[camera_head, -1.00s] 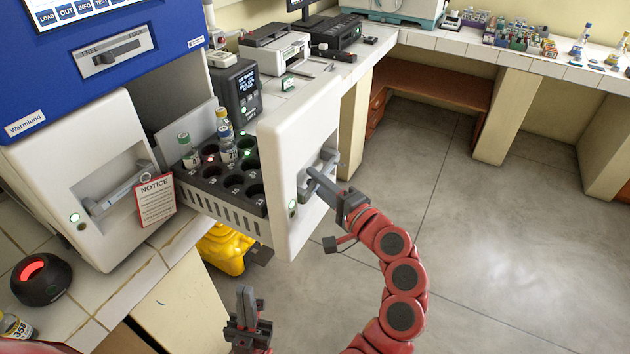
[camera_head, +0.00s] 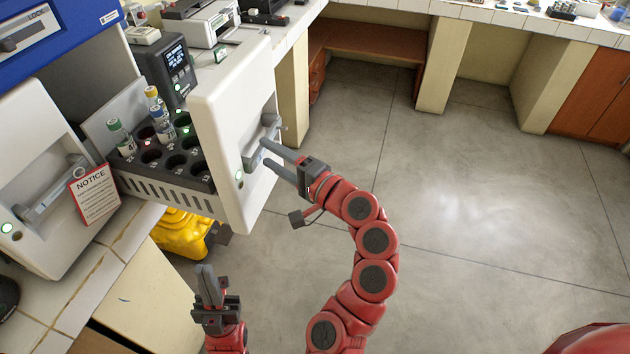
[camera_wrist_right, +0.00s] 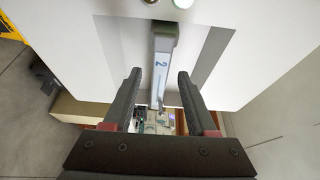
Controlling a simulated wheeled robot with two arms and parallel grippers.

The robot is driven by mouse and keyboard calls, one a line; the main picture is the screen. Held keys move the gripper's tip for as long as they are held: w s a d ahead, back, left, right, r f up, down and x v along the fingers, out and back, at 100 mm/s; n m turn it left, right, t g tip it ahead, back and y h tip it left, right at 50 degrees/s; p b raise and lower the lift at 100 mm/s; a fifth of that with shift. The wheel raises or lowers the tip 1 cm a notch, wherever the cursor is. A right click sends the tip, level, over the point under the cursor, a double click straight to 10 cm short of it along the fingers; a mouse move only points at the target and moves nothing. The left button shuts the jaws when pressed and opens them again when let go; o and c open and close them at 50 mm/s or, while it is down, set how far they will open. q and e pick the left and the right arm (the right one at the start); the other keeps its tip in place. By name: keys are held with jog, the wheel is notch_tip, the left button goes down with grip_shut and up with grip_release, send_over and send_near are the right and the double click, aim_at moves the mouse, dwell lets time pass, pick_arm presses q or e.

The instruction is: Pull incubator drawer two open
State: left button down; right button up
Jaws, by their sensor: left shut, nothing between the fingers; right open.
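Incubator drawer two is a white front (camera_head: 215,165) with a dark rack (camera_head: 150,185) behind it, and it stands pulled out from the blue and white incubator (camera_head: 45,110). Its grey bar handle (camera_head: 270,130) also shows in the right wrist view (camera_wrist_right: 161,75), marked "2". My right gripper (camera_head: 267,155) is open at the handle; in the wrist view the handle lies between the spread fingers, apart from both. My left gripper (camera_head: 205,270) is shut and empty, low in front of the counter, away from the drawer. Several capped vials (camera_head: 158,110) stand in the rack.
A shut neighbouring drawer (camera_head: 30,165) with a red-bordered notice (camera_head: 94,194) is at the left. A yellow object (camera_head: 180,232) lies below the open drawer. A dark device with a screen (camera_head: 165,70) stands behind it. The floor (camera_head: 460,220) to the right is clear.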

jog(key=shift+v, duration=1.15)
jog(key=p+v, duration=0.7)
jog(key=v, duration=0.4)
jog(key=shift+s, duration=0.35)
jog(key=shift+d, duration=0.15)
